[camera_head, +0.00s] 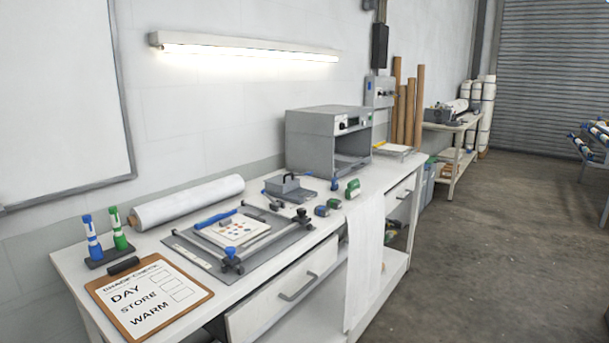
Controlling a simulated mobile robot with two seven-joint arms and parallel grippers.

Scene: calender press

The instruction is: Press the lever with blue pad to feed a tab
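No gripper or arm of mine shows. Small items stand near the right front part of the white bench (62,262). They include a dark block with blue on it (321,210), a grey-green block (334,203) beside it, and a taller green block (353,188) further back. A small upright blue-topped piece (334,184) stands by a flat grey device with a black handle (283,184). At this size I cannot tell which of them bears the lever with the blue pad, and no tab can be made out.
A framed press board (185,257) with a white sheet lies mid-bench. A clipboard (196,294), blue and green markers (92,240), a white roll (190,201) and a grey oven-like box (310,140) share the bench. White cloth (365,260) hangs over the front edge.

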